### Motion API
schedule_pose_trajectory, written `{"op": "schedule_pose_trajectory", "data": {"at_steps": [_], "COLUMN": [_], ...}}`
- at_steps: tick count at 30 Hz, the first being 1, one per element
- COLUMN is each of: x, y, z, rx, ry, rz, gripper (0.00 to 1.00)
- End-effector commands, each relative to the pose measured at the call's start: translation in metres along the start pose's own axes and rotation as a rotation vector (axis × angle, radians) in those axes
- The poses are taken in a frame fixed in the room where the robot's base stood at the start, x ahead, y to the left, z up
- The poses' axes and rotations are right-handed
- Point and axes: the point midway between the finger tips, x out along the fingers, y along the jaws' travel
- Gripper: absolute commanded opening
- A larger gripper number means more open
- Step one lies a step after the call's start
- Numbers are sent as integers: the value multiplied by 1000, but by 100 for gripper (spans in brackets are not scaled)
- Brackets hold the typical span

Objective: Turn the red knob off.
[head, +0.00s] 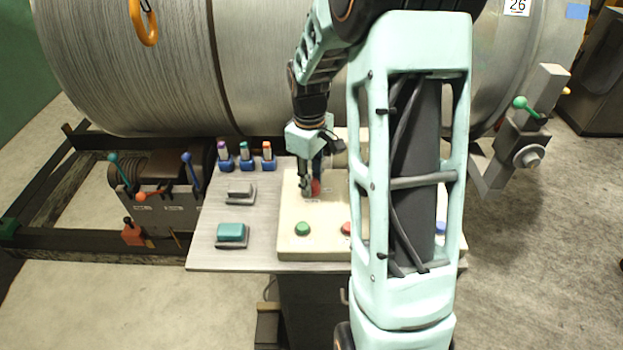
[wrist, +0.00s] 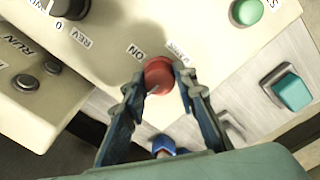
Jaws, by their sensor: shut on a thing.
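The red knob (wrist: 158,77) sits on a cream control box, with the label ON printed beside it in the wrist view. My gripper (wrist: 160,80) has its two fingers on either side of the red knob and is shut on it. In the head view, my gripper (head: 310,187) reaches down to the red knob (head: 315,188) near the upper left of the cream box (head: 290,220). The fingers partly hide the knob there. I cannot make out a pointer mark that shows which way the knob is turned.
A green button (head: 302,229) and a red button (head: 347,228) sit in front on the same box. A black REV knob (wrist: 70,8) is close by. Left are a teal block (head: 231,232), a grey block (head: 240,189) and several markers (head: 245,155) in blue holders. A large drum (head: 130,60) stands behind.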

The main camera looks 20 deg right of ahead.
Motion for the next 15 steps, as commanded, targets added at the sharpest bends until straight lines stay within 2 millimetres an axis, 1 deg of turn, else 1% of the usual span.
{"op": "schedule_pose_trajectory", "data": {"at_steps": [7, 8, 12, 15], "x": [-1, -1, 0, 0], "y": [0, 0, 0, 0], "z": [-1, -1, 0, 0], "rx": [-2, -2, -1, -1], "ry": [1, 1, 1, 1], "rz": [2, 2, 1, 1], "gripper": [2, 27, 43, 44]}}
